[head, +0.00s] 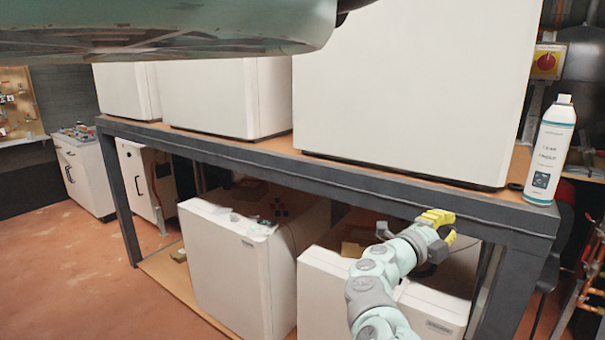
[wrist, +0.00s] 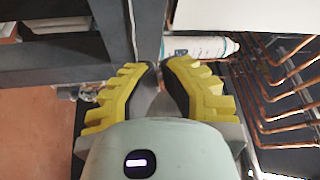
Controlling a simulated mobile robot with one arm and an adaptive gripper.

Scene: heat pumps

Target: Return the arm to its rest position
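My gripper (head: 440,228) has yellow ridged fingers and is at the end of my pale green arm, in front of the right end of the grey bench frame. In the wrist view, its two fingers (wrist: 161,72) lean toward each other with a narrow gap between the tips. The gripper is partly open and nothing shows between the fingers. The arm reaches up from the bottom edge of the head view, in front of a low white unit.
A grey-framed bench (head: 330,180) carries large white units (head: 410,90). A white spray bottle (head: 549,150) stands at its right end and shows in the wrist view (wrist: 205,46). Low white units (head: 225,265) sit beneath. Copper pipes (wrist: 280,90) are at right. The floor (head: 80,270) at left is clear.

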